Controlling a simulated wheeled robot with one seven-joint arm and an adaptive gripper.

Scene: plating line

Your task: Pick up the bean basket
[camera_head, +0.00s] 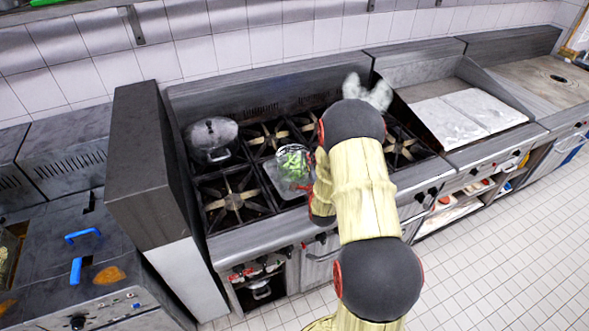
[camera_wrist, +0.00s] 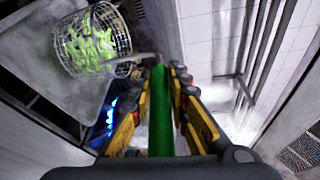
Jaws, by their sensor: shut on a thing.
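The bean basket (camera_wrist: 124,32) is a round wire basket holding bright green beans, at upper left in the wrist view. The green beans also show over the stove in the head view (camera_head: 293,163), left of my arm. A metal rod runs from the basket toward a long green handle (camera_wrist: 163,125). My gripper (camera_wrist: 163,78) is shut on this green handle, one yellow finger on each side. In the head view my arm hides most of my gripper. I cannot tell whether the basket touches the grey pan or tray (camera_head: 280,186) below it.
A lidded metal pot (camera_head: 211,138) stands on the back left burner. A blue flame (camera_wrist: 112,115) shows beside the grey tray in the wrist view. A tall dark panel (camera_head: 140,150) stands left of the stove. A flat griddle (camera_head: 450,122) lies to the right.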

